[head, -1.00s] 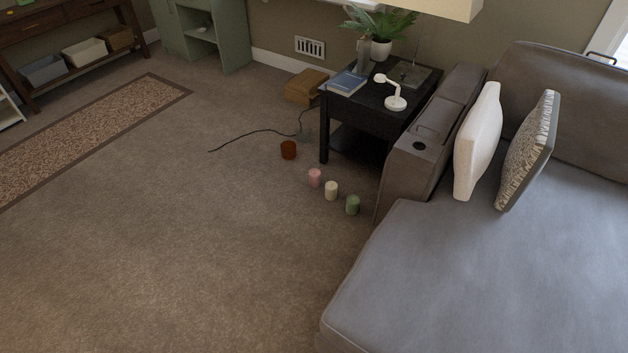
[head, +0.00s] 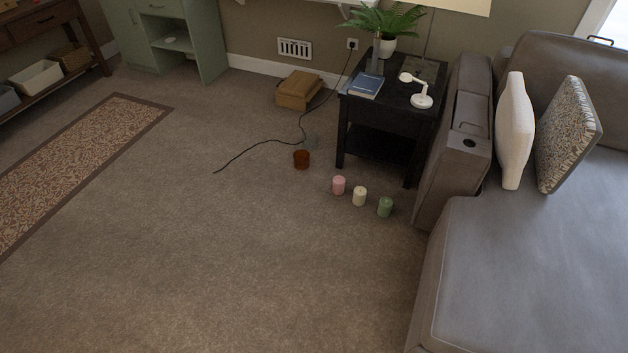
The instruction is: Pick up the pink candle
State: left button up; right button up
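The pink candle (head: 339,185) stands upright on the carpet in the head view, in front of the black side table. A cream candle (head: 359,196) stands just to its right, and a green candle (head: 385,207) stands right of that. A dark orange-brown candle or jar (head: 301,159) stands farther back to the left. Neither of my grippers shows in the head view.
The black side table (head: 378,143) holds a lamp, books and a plant. The grey sofa (head: 520,270) fills the right side. A black cable (head: 262,143) lies on the carpet behind the candles. The carpet (head: 230,260) in front and left is clear. A patterned rug (head: 80,165) lies at left.

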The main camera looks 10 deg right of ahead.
aim_at(339, 182)
jog(key=i+j, duration=0.2)
jog(key=i, duration=0.2)
jog(key=i+j, duration=0.2)
jog(key=i, duration=0.25)
jog(key=i+j, duration=0.2)
jog(key=i, duration=0.2)
jog(key=u, duration=0.05)
